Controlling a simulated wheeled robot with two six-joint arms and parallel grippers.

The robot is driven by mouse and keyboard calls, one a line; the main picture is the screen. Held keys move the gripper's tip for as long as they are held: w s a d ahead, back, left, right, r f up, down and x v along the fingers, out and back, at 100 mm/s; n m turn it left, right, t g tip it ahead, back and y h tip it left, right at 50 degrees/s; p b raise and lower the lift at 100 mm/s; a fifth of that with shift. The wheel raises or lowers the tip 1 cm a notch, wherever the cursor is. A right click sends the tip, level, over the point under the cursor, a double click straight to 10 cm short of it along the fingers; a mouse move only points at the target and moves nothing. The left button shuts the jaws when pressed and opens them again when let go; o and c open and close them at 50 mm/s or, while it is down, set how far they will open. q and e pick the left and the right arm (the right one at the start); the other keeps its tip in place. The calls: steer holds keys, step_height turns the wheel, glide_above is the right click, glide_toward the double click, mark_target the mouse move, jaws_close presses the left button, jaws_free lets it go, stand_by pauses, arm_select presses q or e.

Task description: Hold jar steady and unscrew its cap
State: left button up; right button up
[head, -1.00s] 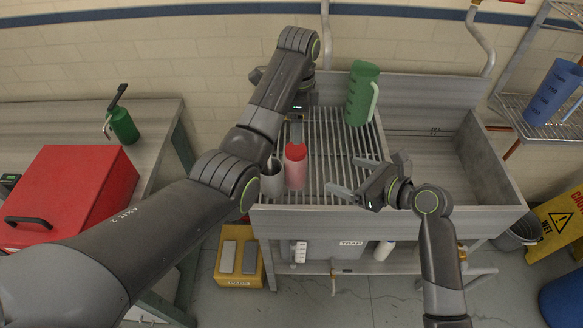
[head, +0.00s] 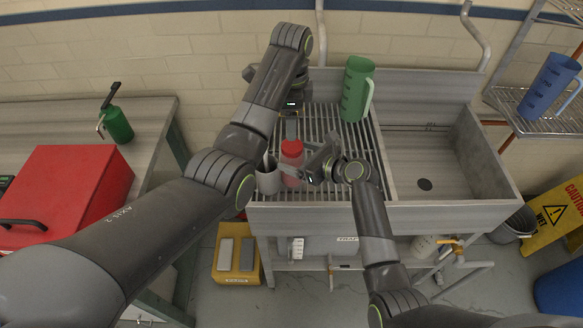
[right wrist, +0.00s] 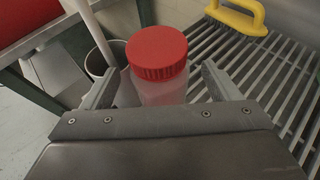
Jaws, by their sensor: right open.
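The jar stands upright on the slatted drainboard in the head view, with a red cap (head: 291,148) and a translucent body (head: 291,180). In the right wrist view its red cap (right wrist: 157,53) and cloudy body (right wrist: 163,91) show between the fingers. My right gripper (head: 300,160) is open, its fingers on either side of the jar from the right; I cannot tell if they touch it. My left gripper (head: 291,124) is just behind the jar, mostly hidden by its own wrist, and its jaw opening is unclear.
A grey cup (head: 268,182) holding a pale stick stands close to the jar's left. A green jug (head: 356,90) stands at the back of the drainboard. The sink basin (head: 425,160) to the right is empty.

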mark_target(292, 145)
arm_select(q)
steer(key=shift+s+d+r, duration=0.1)
arm_select(e)
steer(key=c, duration=0.7)
jaws_close()
arm_select(q)
steer(key=m, duration=0.6)
steer(key=shift+m, duration=0.3)
steer(key=m, duration=0.6)
steer(key=shift+m, duration=0.3)
steer(key=shift+f, duration=3.95)
